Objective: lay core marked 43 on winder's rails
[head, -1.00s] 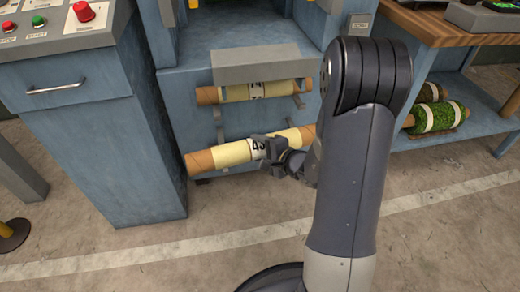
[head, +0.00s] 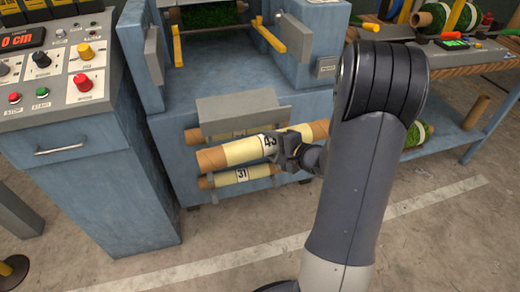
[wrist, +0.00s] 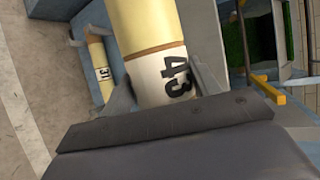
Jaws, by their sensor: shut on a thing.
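The core marked 43 (head: 240,152) is a pale yellow tube with brown ends and a white label. My gripper (head: 287,147) is shut around it at the label, right of its middle, and holds it nearly level, right end slightly higher, in front of the rack. In the wrist view, core 43 (wrist: 150,35) runs up from the jaws with its number showing. The winder (head: 220,85) is the blue machine behind. Two yellow bars, left (head: 177,45) and right (head: 268,35), flank its opening; I cannot tell for sure that these are the rails.
A core marked 31 (head: 241,176) rests lower in the rack. Another core (head: 194,134) sits under the grey hood (head: 240,107), partly hidden by core 43. A control console (head: 85,150) stands left. A workbench with turf rolls (head: 412,135) on its shelf stands right.

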